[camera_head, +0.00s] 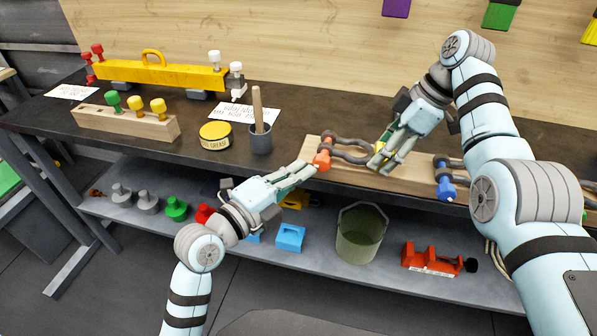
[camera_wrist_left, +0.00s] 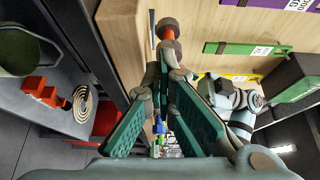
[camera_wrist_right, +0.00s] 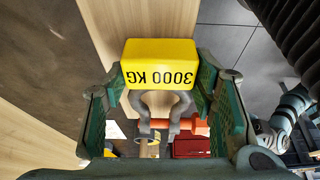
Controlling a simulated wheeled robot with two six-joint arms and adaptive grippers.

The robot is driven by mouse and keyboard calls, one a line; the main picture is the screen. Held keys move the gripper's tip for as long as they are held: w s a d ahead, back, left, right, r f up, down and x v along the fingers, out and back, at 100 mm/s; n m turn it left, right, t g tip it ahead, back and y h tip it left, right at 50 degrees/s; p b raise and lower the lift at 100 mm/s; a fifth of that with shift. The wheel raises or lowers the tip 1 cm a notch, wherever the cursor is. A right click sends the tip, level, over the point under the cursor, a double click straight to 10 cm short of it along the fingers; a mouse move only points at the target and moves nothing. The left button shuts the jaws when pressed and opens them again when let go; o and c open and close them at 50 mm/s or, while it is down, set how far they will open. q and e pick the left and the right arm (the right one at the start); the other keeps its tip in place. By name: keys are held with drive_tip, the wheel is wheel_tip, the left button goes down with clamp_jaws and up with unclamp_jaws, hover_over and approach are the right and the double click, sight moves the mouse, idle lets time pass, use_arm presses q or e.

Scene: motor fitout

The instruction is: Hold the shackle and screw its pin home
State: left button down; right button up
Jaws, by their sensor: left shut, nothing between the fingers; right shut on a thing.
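A dark grey shackle (camera_head: 347,142) with an orange pin (camera_head: 322,160) lies on a wooden block (camera_head: 315,147) at the bench's front edge. Its bow joins a yellow piece (camera_wrist_right: 160,62) marked 3000 KG in the right wrist view, with the orange pin (camera_wrist_right: 185,126) below it. My right gripper (camera_head: 384,150) is shut on the yellow piece at the bow end. My left gripper (camera_head: 308,168) is shut and empty, its tips close to the orange pin's end. The left wrist view shows the orange pin (camera_wrist_left: 168,34) just beyond the fingertips; contact cannot be told.
A shackle with a blue pin (camera_head: 447,186) is at the right of the block. A grey cup (camera_head: 260,140) and a yellow tin (camera_head: 215,136) stand left of it. The lower shelf holds a green bucket (camera_head: 361,232) and a red vise (camera_head: 432,259).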

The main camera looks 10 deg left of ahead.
use_arm(q)
drive_tip(key=shift+a+r, duration=0.1)
drive_tip(key=shift+r, duration=0.3)
drive_tip(key=shift+r, duration=0.5)
drive_tip(key=shift+r, duration=0.25)
drive_tip(key=s+f, duration=0.3)
drive_tip(key=s, duration=0.4)
drive_tip(key=w, duration=0.7)
drive_tip(key=shift+a+r, duration=0.15)
drive_tip(key=shift+r, duration=0.1)
